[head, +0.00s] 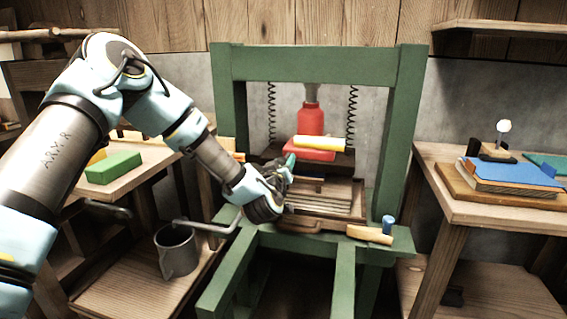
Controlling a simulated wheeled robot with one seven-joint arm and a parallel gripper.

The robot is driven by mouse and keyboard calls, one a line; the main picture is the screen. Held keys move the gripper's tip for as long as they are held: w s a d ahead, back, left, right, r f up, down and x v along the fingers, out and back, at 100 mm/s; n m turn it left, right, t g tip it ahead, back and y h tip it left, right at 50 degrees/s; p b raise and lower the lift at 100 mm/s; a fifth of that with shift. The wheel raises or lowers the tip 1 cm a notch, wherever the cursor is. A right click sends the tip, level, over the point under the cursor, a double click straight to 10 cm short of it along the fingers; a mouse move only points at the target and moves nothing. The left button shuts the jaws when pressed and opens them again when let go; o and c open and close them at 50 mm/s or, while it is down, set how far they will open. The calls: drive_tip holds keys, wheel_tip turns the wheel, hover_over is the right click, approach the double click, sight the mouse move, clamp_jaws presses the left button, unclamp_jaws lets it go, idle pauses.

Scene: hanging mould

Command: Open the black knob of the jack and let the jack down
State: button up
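The red jack (311,120) stands upright inside the green press frame (320,64), its grey upper part reaching up to the top beam. Its wider red base (307,155) rests on a dark plate, and a pale yellow bar lies across its front. I cannot make out the black knob; my gripper may hide it. My gripper (287,170) is in front of the press, just left of and below the jack base. Its fingers are small and partly hidden by my wrist, so I cannot tell whether they are open or touching anything.
A wooden-handled tool (369,234) and a blue cylinder (388,224) lie at the press's front right. A metal mug (176,251) is low left. Side tables hold a green block (114,167) and a blue book (511,171).

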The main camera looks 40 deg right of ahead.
clamp_jaws()
drive_tip(key=shift+n+b, duration=0.5)
drive_tip(key=shift+b, duration=0.15)
drive_tip(key=o, duration=0.6)
unclamp_jaws()
drive_tip(key=b+v, duration=0.1)
drive_tip(key=v, duration=1)
drive_tip(key=shift+b, duration=0.35)
